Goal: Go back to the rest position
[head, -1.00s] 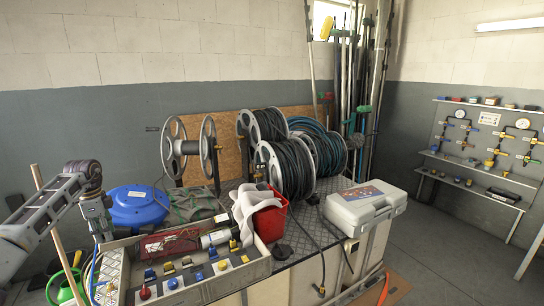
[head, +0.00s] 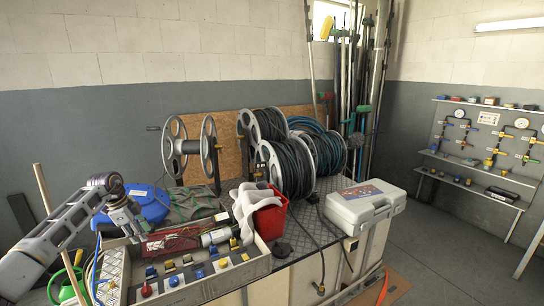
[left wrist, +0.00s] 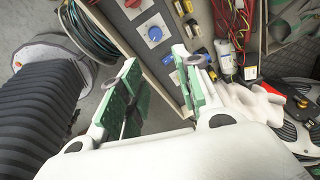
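My left arm comes in from the left in the head view. Its gripper (head: 137,234) hangs over the left end of the grey fittings tray (head: 205,291). In the left wrist view the two green-padded fingers (left wrist: 158,98) stand apart with nothing between them. My right gripper is in neither view.
A blue case (head: 143,203) lies just behind the left gripper. A red bucket (head: 270,220) with a white cloth stands right of the tray. Hose reels (head: 290,168) stand at the back, and a grey case (head: 364,205) lies at the right.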

